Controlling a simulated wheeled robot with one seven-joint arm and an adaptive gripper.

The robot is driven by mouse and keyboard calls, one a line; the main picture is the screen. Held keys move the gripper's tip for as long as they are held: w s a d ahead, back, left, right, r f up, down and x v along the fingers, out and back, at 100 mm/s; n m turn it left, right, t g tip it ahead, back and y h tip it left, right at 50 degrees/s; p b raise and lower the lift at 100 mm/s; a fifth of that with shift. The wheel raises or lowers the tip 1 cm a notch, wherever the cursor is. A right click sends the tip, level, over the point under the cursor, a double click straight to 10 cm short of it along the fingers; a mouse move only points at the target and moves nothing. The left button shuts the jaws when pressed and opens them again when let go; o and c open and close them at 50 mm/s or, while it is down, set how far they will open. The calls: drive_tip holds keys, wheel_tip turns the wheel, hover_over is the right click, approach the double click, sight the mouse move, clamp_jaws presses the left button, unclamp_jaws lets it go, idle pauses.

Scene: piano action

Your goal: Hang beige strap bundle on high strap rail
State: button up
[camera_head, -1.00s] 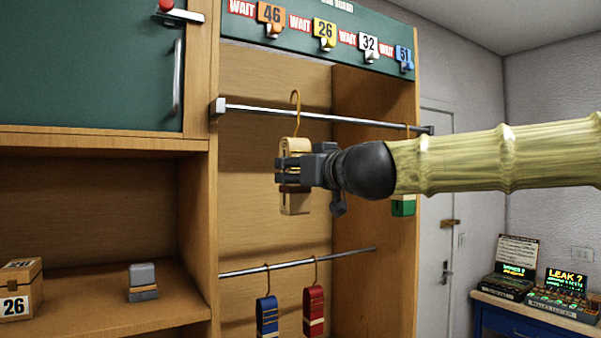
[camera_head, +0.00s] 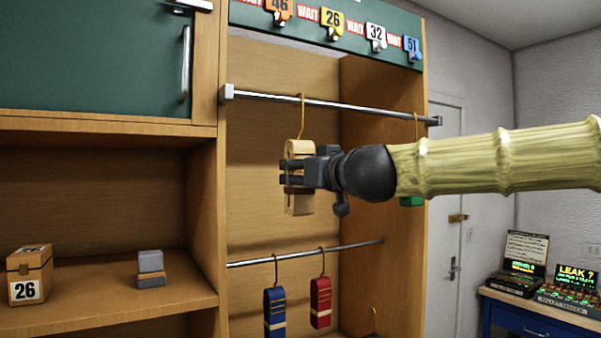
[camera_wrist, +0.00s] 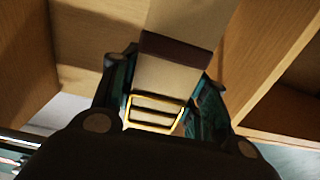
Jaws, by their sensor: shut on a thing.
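The beige strap bundle (camera_head: 299,205) has a dark band and a yellow hook on top. My gripper (camera_head: 297,173) is shut on its middle, and the bundle hangs upright. The hook's top (camera_head: 301,98) overlaps the high strap rail (camera_head: 330,105) in the head view; I cannot tell if it bears on the rail. The rail is a metal bar across the upper part of the open cabinet bay. In the wrist view the beige strap (camera_wrist: 170,85) and its gold buckle (camera_wrist: 153,114) show between my fingers; the hook and rail are not visible there.
A green bundle (camera_head: 412,201) hangs at the high rail's right end, partly behind my arm. Blue (camera_head: 275,310) and red (camera_head: 320,302) bundles hang from the lower rail (camera_head: 300,256). Numbered tags line the green board (camera_head: 240,14) above. A wooden box (camera_head: 29,275) stands on the left shelf.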

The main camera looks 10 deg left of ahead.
drive_tip(key=o, duration=1.2)
drive_tip(key=v, duration=1.2)
drive_tip(key=shift+f, duration=0.1)
